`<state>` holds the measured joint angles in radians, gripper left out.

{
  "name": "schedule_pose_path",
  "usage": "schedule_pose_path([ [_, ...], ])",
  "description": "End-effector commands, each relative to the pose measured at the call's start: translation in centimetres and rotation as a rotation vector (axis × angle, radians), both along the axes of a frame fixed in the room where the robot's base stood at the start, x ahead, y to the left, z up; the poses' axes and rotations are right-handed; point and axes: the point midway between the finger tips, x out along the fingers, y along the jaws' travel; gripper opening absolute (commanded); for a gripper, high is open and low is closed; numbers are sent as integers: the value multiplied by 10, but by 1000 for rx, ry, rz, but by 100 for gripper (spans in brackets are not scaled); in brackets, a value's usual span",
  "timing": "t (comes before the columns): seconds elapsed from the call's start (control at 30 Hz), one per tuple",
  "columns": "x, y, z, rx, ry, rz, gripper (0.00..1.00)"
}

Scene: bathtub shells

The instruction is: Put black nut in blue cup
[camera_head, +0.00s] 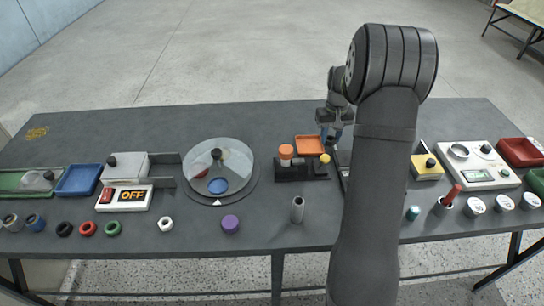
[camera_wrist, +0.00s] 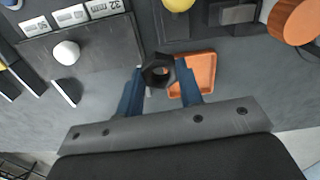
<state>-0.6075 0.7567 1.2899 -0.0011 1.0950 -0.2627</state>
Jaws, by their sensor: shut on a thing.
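My gripper (camera_wrist: 160,76) is shut on a black hex nut (camera_wrist: 158,58), held between its blue fingertips, in the wrist view. In the head view my gripper (camera_head: 335,126) is above the back middle of the table, partly behind my arm. A small dark spot shows between its fingers there. A blue disc (camera_head: 218,186) also shows inside the round clear-covered dish. I cannot tell which is the cup.
An orange tray (camera_wrist: 205,72) lies below and just right of the held nut. Black, red, green and white rings or nuts (camera_head: 87,229) line the front left. A grey box (camera_head: 125,165), an OFF display (camera_head: 131,196) and the round dish (camera_head: 250,190) stand between.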

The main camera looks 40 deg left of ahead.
Motion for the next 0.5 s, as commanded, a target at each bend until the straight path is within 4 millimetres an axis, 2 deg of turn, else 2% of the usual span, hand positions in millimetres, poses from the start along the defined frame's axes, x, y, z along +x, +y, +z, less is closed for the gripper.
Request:
schedule_pose_path([
  [0.03, -11, 26, 0, 0, 0, 61, 8],
  [0.2, -50, 97, 3, -1, 1, 243, 8],
  [0.33, -76, 136, 4, 0, 0, 347, 8],
  [0.5, -98, 163, 5, -2, 2, 425, 8],
])
